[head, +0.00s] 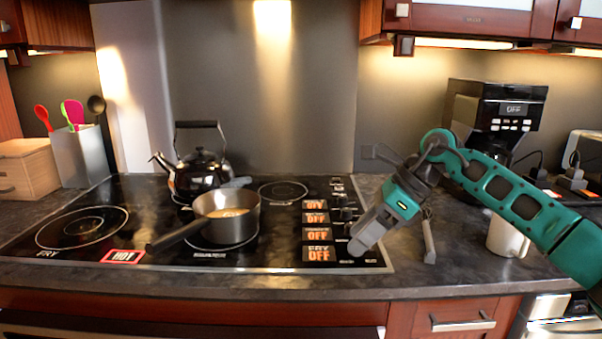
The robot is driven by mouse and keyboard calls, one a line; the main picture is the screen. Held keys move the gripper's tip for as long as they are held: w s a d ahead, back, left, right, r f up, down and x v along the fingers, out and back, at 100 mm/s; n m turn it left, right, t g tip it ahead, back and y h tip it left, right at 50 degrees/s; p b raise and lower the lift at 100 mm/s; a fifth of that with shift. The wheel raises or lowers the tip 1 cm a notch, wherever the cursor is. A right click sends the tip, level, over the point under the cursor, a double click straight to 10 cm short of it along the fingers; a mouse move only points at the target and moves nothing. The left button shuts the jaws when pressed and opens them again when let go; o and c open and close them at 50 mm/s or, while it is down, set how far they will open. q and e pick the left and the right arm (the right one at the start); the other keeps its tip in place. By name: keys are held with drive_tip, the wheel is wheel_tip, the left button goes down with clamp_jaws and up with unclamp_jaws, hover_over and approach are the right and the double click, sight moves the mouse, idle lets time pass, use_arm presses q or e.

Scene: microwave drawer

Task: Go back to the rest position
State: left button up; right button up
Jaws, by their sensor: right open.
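My right arm comes in from the right in the head view. Its gripper (392,246) hangs over the right end of the cooktop and the counter beside it. The fingers point down and stand apart, with nothing visible between them. My left gripper does not show.
The black cooktop (281,245) carries a saucepan (231,230) with food in it and a black kettle (200,178). A coffee machine (497,108) and a white mug (505,238) stand on the right counter (450,215). A utensil holder (83,157) and wooden box (27,170) stand left.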

drive_tip(key=s+a+f+m+t+y, duration=0.1)
drive_tip(key=s+a+f+m+y, duration=0.1)
drive_tip(key=s+a+m+y, duration=0.3)
drive_tip(key=s+a+f+m+t+y, duration=0.1)
drive_tip(key=s+a+f+m+y, duration=0.1)
drive_tip(key=a+m+y, duration=0.45)
drive_tip(key=s+d+f+m+t+h+p, duration=0.15)
drive_tip(key=d+f+m+t+h, duration=0.45)
drive_tip(key=m, duration=0.7)
drive_tip(key=s+d+f+m+t+h, duration=0.2)
drive_tip(key=d+f+m+t+h, duration=0.2)
drive_tip(key=f+m+t, duration=0.6)
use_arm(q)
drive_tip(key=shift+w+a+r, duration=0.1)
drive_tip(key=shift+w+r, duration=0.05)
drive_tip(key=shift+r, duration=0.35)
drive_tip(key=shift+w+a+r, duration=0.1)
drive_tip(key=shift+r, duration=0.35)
use_arm(e)
drive_tip(key=s+d+f+m+g+h, duration=0.3)
drive_tip(key=s+d+f+m, duration=0.1)
drive_tip(key=s+m, duration=0.3)
drive_tip(key=s+d+f+m+g+h, duration=0.4)
drive_tip(key=s+f+m, duration=0.2)
drive_tip(key=s+f, duration=0.1)
drive_tip(key=shift+s+d+m, duration=0.15)
drive_tip(key=shift+s+m, duration=0.2)
drive_tip(key=shift+s, duration=0.5)
